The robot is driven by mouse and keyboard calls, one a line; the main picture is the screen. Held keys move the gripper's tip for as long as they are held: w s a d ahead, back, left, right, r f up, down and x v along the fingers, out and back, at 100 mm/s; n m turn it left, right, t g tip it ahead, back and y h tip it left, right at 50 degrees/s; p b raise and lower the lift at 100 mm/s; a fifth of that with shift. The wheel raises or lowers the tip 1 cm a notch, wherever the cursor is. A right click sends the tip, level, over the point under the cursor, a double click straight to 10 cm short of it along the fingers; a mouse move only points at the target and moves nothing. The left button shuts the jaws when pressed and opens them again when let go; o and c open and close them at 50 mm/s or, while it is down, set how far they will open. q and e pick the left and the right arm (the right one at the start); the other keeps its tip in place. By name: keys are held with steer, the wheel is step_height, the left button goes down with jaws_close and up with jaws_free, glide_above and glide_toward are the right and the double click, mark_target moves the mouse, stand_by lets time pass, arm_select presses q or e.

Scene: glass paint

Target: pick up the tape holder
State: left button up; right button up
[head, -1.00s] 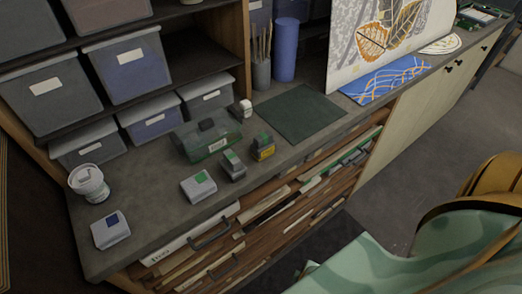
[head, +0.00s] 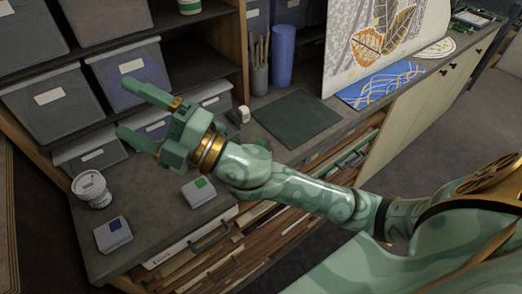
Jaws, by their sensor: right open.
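My right gripper (head: 126,108) is open and empty, its two fingers pointing left in front of the shelf bins, above the counter. Its arm comes in from the right and crosses over the middle of the counter. I cannot tell for sure which item is the tape holder. The small grey item and the yellow-and-dark item with green tops, seen earlier on the counter, are now hidden behind my right arm. A small white item (head: 241,115) stands near the shelf post. My left gripper is not in view.
On the counter (head: 157,218) are a white tub (head: 92,189), a blue-marked box (head: 113,235) and a green-marked box (head: 199,192). Grey bins (head: 52,100) fill the shelf behind. A dark green mat (head: 297,120) lies to the right, with a blue cylinder (head: 283,56) behind it.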

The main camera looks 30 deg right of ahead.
steer(key=s+a+n+g+y, duration=0.3)
steer(key=a+n+g+y, duration=0.2)
steer(key=n+g, duration=0.45)
steer(key=n+g+h, duration=0.3)
steer(key=g+h, duration=0.5)
steer(key=h, duration=1.3)
glide_above(261, 141)
step_height(261, 141, down, 10)
steer(key=shift+m+t, duration=0.25)
steer(key=shift+m, duration=0.1)
steer(key=f, duration=0.6)
steer(key=f+b, duration=0.1)
steer(key=f, duration=0.2)
steer(key=shift+s+f, duration=0.25)
steer(key=shift+f, duration=0.1)
steer(key=f, duration=0.6)
steer(key=shift+w, duration=0.3)
